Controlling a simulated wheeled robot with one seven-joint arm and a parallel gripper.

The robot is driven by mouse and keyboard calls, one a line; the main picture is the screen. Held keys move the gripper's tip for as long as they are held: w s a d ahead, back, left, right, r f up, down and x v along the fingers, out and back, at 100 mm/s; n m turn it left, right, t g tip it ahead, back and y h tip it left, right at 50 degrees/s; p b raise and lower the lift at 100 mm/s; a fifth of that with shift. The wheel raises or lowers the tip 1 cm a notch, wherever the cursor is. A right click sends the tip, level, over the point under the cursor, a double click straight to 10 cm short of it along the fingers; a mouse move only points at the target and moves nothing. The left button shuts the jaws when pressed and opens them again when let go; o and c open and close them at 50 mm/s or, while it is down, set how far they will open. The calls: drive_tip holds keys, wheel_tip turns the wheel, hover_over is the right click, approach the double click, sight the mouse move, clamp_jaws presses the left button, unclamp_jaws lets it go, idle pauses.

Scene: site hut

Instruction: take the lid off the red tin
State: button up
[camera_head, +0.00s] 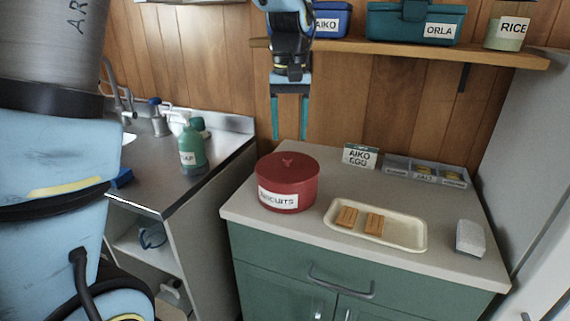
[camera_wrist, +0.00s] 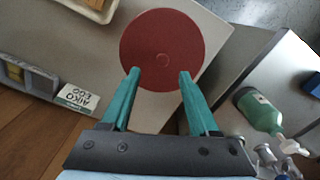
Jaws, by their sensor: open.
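The red tin (camera_head: 287,196) stands upright on the countertop, with a white label reading "BISCUITS" on its front. Its red lid (camera_head: 288,166) is on it and has a small raised knob in the middle. In the wrist view the round lid (camera_wrist: 160,42) is seen from above. My gripper (camera_head: 290,137) points down above and behind the tin, apart from it. Its two teal fingers are open and empty. In the wrist view my gripper (camera_wrist: 158,73) has its fingertips over the lid's near part, with the knob between and just beyond them.
A cream tray (camera_head: 405,238) with two brown biscuits lies right of the tin. Behind are an "AIKO EGG" card (camera_head: 360,156) and a grey divided holder (camera_head: 398,170). A white block (camera_head: 470,239) sits at right. A shelf (camera_head: 400,50) with boxes hangs above; a green bottle (camera_head: 191,149) stands left.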

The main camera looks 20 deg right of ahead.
sight(287, 158)
drive_tip(key=shift+a+f+p, duration=0.2)
drive_tip(key=shift+f+p, duration=0.75)
drive_tip(key=shift+f, duration=2.15)
drive_tip(key=shift+c, duration=0.2)
drive_tip(key=shift+w, duration=0.1)
clamp_jaws()
